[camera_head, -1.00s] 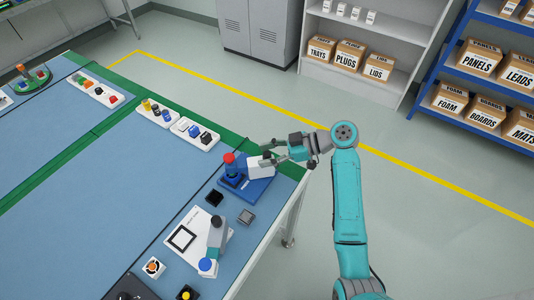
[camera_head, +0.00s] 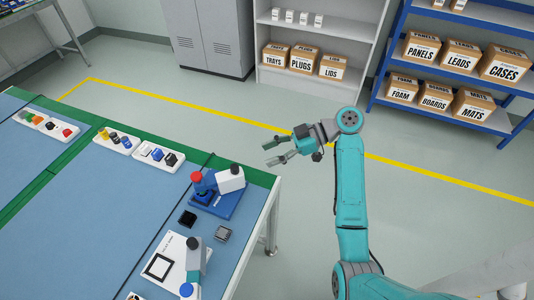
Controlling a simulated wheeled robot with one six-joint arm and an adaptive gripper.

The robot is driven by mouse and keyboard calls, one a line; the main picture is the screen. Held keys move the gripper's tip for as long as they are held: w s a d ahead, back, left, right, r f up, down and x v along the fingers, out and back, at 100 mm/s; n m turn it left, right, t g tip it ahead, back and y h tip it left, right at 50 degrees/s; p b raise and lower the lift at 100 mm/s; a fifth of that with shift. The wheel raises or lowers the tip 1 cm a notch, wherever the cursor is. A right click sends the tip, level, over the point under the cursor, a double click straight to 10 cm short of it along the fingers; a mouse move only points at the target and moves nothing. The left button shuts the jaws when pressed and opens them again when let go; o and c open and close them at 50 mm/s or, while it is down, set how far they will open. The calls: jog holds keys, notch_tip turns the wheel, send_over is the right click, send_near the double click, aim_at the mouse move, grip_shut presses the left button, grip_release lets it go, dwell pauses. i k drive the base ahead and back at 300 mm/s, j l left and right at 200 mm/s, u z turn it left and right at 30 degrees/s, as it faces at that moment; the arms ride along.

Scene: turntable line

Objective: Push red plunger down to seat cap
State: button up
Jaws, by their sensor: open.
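The red plunger (camera_head: 196,177) tops a small press with a blue base plate (camera_head: 225,204) and a white arm (camera_head: 231,179), near the right edge of the blue bench. The plunger sits above a dark blue part (camera_head: 204,189); whether a cap is under it is too small to tell. My gripper (camera_head: 270,154) is open and empty, its fingers pointing left. In the picture it lies right of and above the press, apart from it, past the bench's corner.
A black block (camera_head: 187,218) and a grey block (camera_head: 222,234) lie in front of the press. A white plate with a square frame (camera_head: 159,266) and a grey-jointed device (camera_head: 195,258) stand nearer. White part trays (camera_head: 158,156) line the back edge.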

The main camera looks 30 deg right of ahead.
aim_at(196, 177)
jog(key=i+l, duration=0.15)
jog(key=l, duration=0.2)
jog(key=i+l, duration=0.35)
jog(key=l, duration=0.3)
